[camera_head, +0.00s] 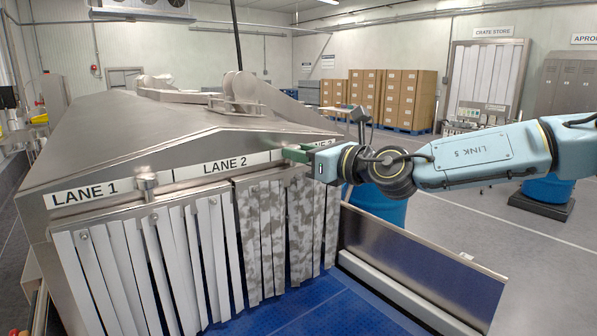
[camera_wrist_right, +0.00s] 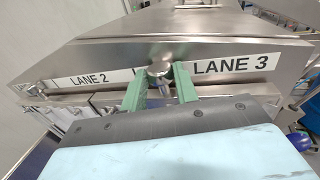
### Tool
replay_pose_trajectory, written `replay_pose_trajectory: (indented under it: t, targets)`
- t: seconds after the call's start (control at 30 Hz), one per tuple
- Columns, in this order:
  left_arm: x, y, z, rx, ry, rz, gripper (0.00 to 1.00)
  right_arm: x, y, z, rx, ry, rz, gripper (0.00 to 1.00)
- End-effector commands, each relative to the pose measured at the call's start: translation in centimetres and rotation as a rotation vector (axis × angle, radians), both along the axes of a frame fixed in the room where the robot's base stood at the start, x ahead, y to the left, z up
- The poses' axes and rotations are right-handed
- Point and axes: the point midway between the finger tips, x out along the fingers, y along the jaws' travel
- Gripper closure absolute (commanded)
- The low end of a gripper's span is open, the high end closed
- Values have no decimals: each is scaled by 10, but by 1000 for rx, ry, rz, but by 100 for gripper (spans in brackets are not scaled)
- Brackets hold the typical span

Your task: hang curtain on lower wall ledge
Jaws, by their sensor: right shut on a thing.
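Strip curtains hang on the front of the steel tunnel hood (camera_head: 150,140). White strips (camera_head: 95,270) hang on the left, below LANE 1 and part of LANE 2. Grey mottled strips (camera_head: 265,230) hang further right. My right gripper (camera_head: 297,152) is at the hood front, near the LANE 3 label. A similar knob (camera_head: 147,183) stands between LANE 1 and LANE 2. I cannot make out a lower wall ledge. My left gripper is not in view.
A blue conveyor belt (camera_head: 320,310) runs below the curtains, with a steel side rail (camera_head: 420,260) on its right. A blue drum (camera_head: 376,205) stands behind my right arm. Stacked cartons (camera_head: 400,98) are at the back. Open floor lies to the right.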

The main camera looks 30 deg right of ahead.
Motion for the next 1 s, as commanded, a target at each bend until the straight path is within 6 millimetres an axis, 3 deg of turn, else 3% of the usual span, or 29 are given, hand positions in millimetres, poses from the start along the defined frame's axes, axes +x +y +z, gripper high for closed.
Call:
replay_pose_trajectory:
  t: [0.6,1.0]
  targets:
    - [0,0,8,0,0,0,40,0,0,28,0,-7,-2,100]
    - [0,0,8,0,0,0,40,0,0,30,0,-6,-1,100]
